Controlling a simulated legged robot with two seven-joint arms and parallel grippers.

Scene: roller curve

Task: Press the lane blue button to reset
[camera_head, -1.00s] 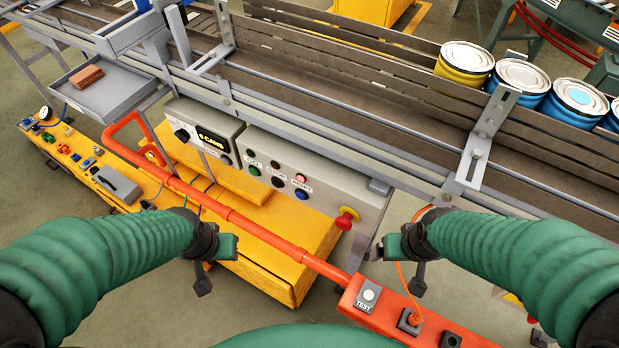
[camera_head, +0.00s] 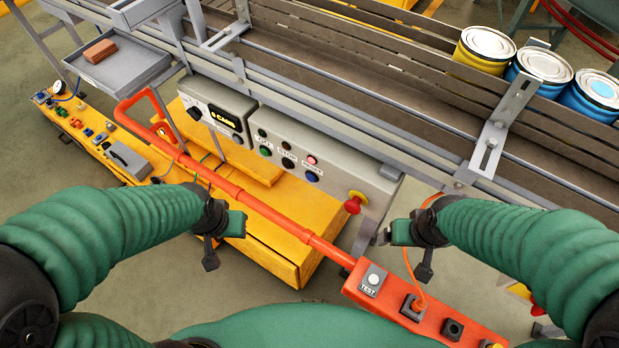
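The blue button (camera_head: 312,177) is at the lower right of a grey control panel (camera_head: 338,172) under the conveyor, just below a red-pink button (camera_head: 311,160). My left gripper (camera_head: 226,242) is left of and below the panel, in front of the yellow cabinet, apart from the buttons. My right gripper (camera_head: 408,250) is right of the panel, near the orange rail, also apart from the buttons. Both look empty; finger opening is unclear at this angle.
An orange rail (camera_head: 240,200) with a TEST box (camera_head: 372,280) crosses in front of the cabinet (camera_head: 270,250). Paint cans (camera_head: 540,68) stand on the conveyor (camera_head: 400,85). A grey tray (camera_head: 120,65) is upper left.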

